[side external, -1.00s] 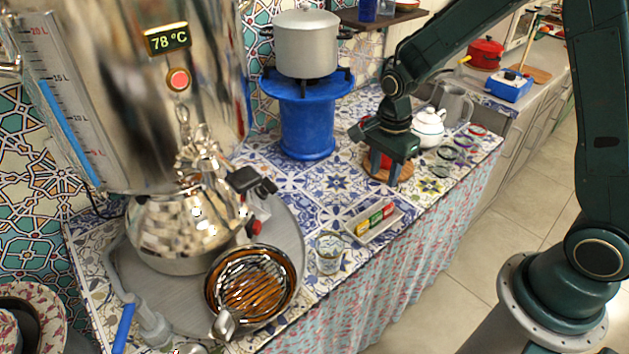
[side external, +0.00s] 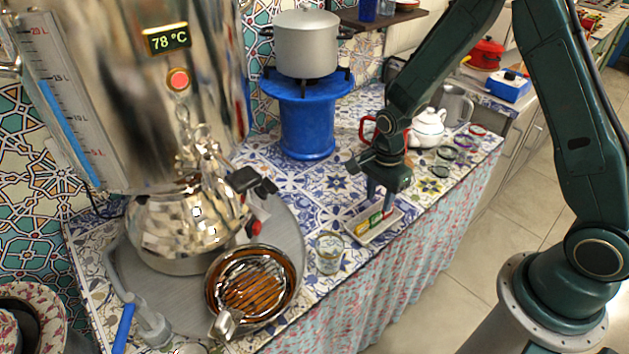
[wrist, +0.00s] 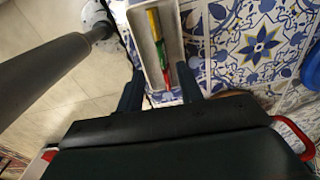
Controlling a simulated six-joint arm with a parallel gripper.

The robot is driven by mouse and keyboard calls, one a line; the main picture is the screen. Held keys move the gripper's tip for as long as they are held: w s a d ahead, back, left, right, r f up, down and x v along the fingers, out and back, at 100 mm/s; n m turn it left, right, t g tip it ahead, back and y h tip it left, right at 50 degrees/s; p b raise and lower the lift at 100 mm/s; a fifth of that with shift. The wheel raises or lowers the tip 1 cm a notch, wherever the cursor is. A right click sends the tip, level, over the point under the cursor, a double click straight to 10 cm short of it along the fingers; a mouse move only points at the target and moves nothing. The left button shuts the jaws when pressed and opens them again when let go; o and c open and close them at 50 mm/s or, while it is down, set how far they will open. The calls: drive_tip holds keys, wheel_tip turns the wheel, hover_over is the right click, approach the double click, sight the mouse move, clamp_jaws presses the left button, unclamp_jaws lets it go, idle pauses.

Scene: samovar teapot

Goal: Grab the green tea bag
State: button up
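The green tea bag (wrist: 160,50) lies in a narrow white tray (wrist: 141,40), between a yellow tea bag (wrist: 154,24) and a red one (wrist: 166,77). In the side view the same tray (side external: 352,232) sits near the counter's front edge, with the green tea bag (side external: 375,219) in its middle. My gripper (side external: 379,201) points down over the tray, nearer its red end. In the wrist view my gripper (wrist: 160,90) is open, with its fingers apart and nothing between them held. The fingertips partly hide the red end in the side view.
A glass (side external: 329,252) stands left of the tray. A red mug (side external: 368,128), a white teapot (side external: 428,128) and several small glass rims are behind my gripper. A blue stand (side external: 307,125) holds a pot. Tiled counter behind the tray is clear.

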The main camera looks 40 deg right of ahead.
sight(376, 214)
drive_tip(key=shift+w+f, duration=0.1)
drive_tip(key=shift+f, duration=2.5)
clamp_jaws()
